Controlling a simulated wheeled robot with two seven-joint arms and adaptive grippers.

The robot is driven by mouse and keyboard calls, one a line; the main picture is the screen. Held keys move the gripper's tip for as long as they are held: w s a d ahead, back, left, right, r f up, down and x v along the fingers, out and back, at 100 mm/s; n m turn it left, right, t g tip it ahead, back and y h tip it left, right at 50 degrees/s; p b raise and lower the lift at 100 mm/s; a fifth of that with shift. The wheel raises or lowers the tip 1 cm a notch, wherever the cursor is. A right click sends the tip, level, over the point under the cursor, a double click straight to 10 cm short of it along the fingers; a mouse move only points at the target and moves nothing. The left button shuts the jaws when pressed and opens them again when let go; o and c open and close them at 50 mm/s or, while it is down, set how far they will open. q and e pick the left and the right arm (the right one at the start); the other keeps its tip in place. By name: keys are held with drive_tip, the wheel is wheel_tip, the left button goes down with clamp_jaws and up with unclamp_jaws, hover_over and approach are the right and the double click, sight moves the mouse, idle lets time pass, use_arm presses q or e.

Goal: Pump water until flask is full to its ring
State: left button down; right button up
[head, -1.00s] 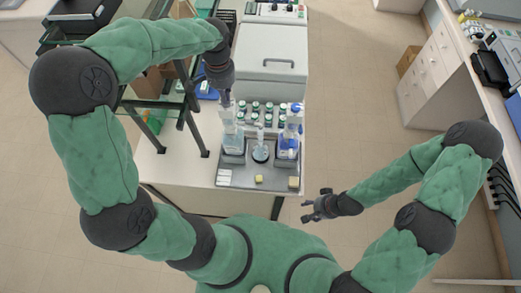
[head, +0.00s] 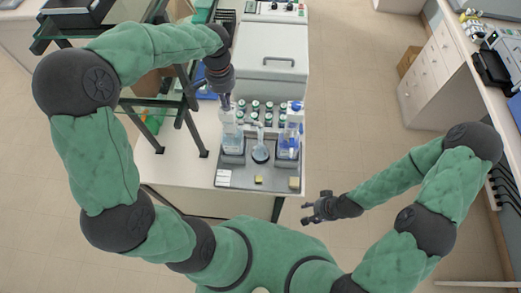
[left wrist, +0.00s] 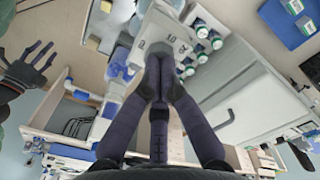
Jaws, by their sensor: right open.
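A clear pump bottle (head: 233,143) with pale blue liquid stands on the dark tray (head: 238,180) in the head view. The small flask (head: 260,152) stands just right of it and holds pale blue water; its ring and exact level are too small to read. My left gripper (head: 227,106) points down at the top of the pump bottle. In the left wrist view its fingers (left wrist: 158,60) are together, over the pump top, with nothing visibly held between them. Contact with the pump is hard to tell. My right gripper (head: 308,212) is open and empty, in front of the bench's right side.
A blue-capped bottle (head: 288,138) stands right of the flask. A white lidded box (head: 271,60) fills the back. Dark rack legs (head: 190,115) stand left of the bottle.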

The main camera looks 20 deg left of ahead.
use_arm(q)
drive_tip(key=shift+f+b, duration=0.45)
drive_tip(key=shift+f, duration=0.4)
drive_tip(key=shift+s, duration=0.1)
idle(0.4)
drive_tip(key=shift+d, duration=0.1)
drive_tip(key=shift+r+p, duration=2.15)
drive_tip(key=shift+r, duration=1.05)
drive_tip(key=shift+f, duration=0.25)
drive_tip(key=shift+f+b, duration=2.15)
drive_tip(key=shift+f, duration=0.85)
